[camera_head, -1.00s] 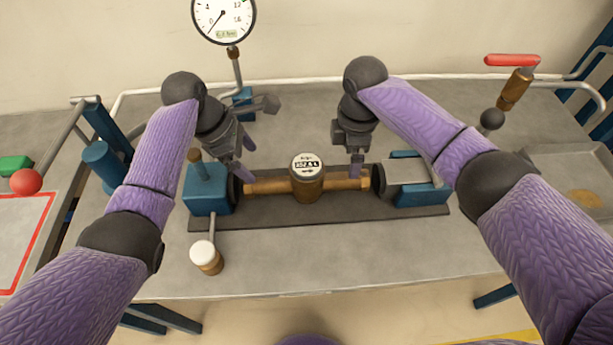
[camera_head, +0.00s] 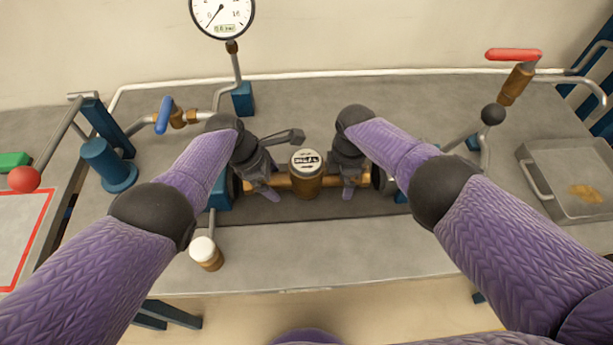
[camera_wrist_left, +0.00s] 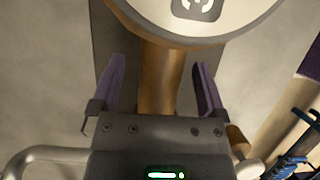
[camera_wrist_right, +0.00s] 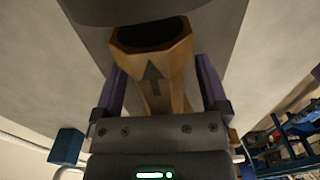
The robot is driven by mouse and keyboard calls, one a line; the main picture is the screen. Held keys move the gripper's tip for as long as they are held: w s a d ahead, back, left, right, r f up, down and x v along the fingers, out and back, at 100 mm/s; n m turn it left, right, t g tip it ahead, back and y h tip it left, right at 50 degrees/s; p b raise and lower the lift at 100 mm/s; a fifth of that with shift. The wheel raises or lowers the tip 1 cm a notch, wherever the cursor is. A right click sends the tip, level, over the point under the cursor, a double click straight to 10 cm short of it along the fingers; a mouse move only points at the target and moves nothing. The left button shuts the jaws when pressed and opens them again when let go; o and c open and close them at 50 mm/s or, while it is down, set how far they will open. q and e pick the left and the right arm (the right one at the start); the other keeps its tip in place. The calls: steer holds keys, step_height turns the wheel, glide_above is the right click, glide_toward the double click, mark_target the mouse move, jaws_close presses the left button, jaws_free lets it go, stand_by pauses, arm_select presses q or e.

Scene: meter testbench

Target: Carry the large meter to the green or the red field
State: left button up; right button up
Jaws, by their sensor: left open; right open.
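The large meter (camera_head: 305,182) has a brass body and a round white-faced dial, and lies across the dark base plate in the middle of the bench. My left gripper (camera_head: 263,187) is open at its left pipe stub; in the left wrist view the fingers stand on either side of the brass pipe (camera_wrist_left: 160,85). My right gripper (camera_head: 348,187) is open at the right stub; in the right wrist view the fingers flank the brass end with an arrow (camera_wrist_right: 153,75). A red-bordered field (camera_head: 22,235) shows at the far left. No green field is clearly visible.
A blue post (camera_head: 112,168), a blue-handled valve (camera_head: 165,115) and a pressure gauge (camera_head: 222,14) stand behind left. A white-capped brass knob (camera_head: 206,254) is in front. A grey tray (camera_head: 540,180) and a red-handled valve (camera_head: 514,55) are at right.

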arm_select(q)
steer(key=shift+c, duration=0.3)
arm_select(e)
steer(key=shift+c, duration=0.3)
arm_select(q)
jaws_close()
arm_select(e)
jaws_close()
stand_by(0.4)
